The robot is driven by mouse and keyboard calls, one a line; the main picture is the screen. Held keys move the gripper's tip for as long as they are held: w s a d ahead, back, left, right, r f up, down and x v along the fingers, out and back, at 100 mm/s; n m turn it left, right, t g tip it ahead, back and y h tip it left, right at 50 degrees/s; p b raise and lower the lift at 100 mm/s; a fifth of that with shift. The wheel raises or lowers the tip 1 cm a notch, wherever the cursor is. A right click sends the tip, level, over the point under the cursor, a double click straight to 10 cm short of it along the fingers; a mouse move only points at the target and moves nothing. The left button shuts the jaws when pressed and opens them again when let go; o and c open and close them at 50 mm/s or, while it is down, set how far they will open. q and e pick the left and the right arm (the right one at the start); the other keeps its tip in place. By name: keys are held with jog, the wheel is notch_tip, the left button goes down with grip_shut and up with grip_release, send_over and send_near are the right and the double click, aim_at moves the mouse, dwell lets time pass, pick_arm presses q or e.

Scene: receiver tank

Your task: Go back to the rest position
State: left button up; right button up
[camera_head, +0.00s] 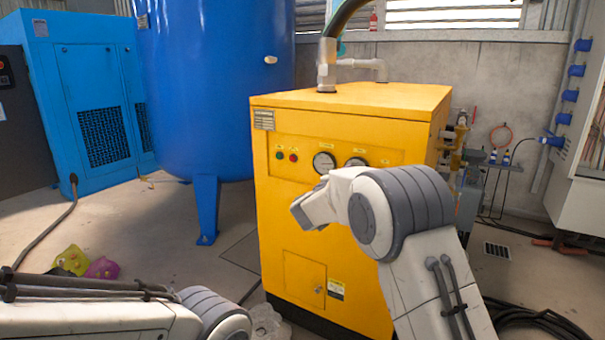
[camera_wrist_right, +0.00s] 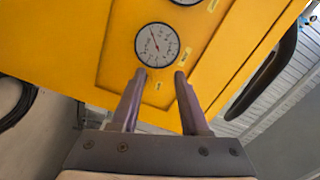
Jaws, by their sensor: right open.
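My right arm reaches up from the lower right in the head view, bent in front of the yellow cabinet (camera_head: 285,215). Its gripper is hidden behind the arm there. In the right wrist view my right gripper (camera_wrist_right: 160,74) is open, with nothing between its two fingers. The fingers point at the cabinet's yellow panel, just below a round dial gauge (camera_wrist_right: 157,45). I cannot tell whether they touch the panel. My left arm lies low at the lower left of the head view, and its gripper is out of sight.
A blue tank (camera_head: 215,80) on legs stands left of the cabinet, with a blue machine (camera_head: 90,95) farther left. Yellow and pink crumpled items (camera_head: 100,268) lie on the floor. Black hoses (camera_head: 540,320) coil at the lower right. A white wall cabinet (camera_head: 580,190) stands far right.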

jog(key=s+a+f+n+g+y, duration=0.3)
jog(key=s+f+n+g+y, duration=0.2)
jog(key=s+f+n+y, duration=0.85)
jog(key=s+d+f+n+g+h, duration=0.2)
jog(key=s+f+n+g, duration=0.2)
jog(key=s, duration=0.8)
jog(key=s+d+f+n+g+h, duration=0.2)
jog(key=s+f+n+g, duration=0.1)
jog(key=s, duration=0.9)
jog(key=s+a+r+n+g+y, duration=0.1)
jog(key=s+a+r+n, duration=0.25)
jog(key=s+a, duration=0.35)
jog(key=s+a+r+n+g, duration=0.2)
jog(key=s+a+n, duration=0.2)
jog(key=s+a, duration=0.25)
notch_tip(320, 180, up, 32)
jog(key=p, duration=3.2)
jog(key=shift+s+a+r, duration=0.2)
jog(key=shift+s+a, duration=0.05)
jog(key=shift+s, duration=0.2)
